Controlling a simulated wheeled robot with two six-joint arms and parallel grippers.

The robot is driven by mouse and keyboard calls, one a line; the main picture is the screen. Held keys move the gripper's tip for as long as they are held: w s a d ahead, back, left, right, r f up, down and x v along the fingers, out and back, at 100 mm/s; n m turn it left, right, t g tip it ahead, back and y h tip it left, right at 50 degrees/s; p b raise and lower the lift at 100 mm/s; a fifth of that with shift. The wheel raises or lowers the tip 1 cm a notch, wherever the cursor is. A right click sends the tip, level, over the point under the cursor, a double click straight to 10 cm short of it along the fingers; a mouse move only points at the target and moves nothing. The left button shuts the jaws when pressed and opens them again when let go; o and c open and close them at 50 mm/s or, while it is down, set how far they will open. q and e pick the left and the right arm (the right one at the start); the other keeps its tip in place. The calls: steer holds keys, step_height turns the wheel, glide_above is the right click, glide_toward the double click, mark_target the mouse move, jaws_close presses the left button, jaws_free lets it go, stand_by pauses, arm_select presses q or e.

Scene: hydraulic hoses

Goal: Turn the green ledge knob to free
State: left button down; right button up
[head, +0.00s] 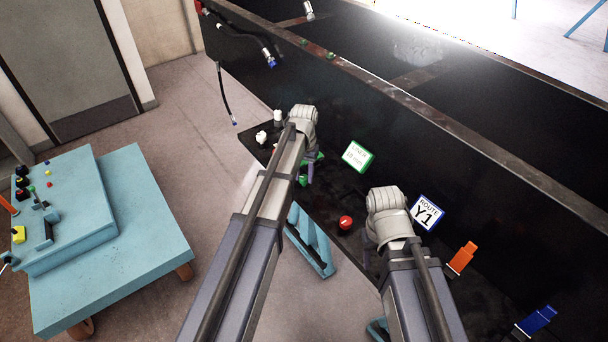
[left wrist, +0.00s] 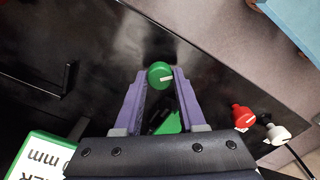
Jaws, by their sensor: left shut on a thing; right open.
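The green knob (left wrist: 160,75) shows in the left wrist view as a round cap with a white line pointing right across it. My left gripper (left wrist: 159,77) has its purple fingers on both sides of the knob and is shut on it. In the head view my left gripper (head: 310,172) is at the dark ledge (head: 320,205), with green parts partly hidden by my arm. A green piece (left wrist: 170,122) lies between the fingers, below the knob in the picture. My right gripper (head: 368,250) is over the ledge, mostly hidden behind its wrist.
A red knob (head: 346,222) stands on the ledge between my arms. White fittings (head: 262,137) are at its far end. A green-framed sign (head: 357,157) and a ROUTE Y1 sign (head: 427,212) stand along the black wall. A teal console (head: 130,230) is at left. Hoses (head: 228,95) hang beyond.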

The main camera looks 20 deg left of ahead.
mark_target(304, 177)
arm_select(q)
steer(key=n, duration=0.4)
steer(key=shift+n, duration=2.6)
steer(key=c, duration=0.5)
jaws_free()
steer(key=shift+r, duration=0.15)
arm_select(e)
steer(key=shift+r, duration=0.15)
arm_select(q)
step_height(304, 177, up, 8)
steer(key=p, duration=0.8)
steer(key=shift+f, duration=0.2)
arm_select(e)
step_height(304, 177, up, 8)
steer(key=shift+f, duration=0.25)
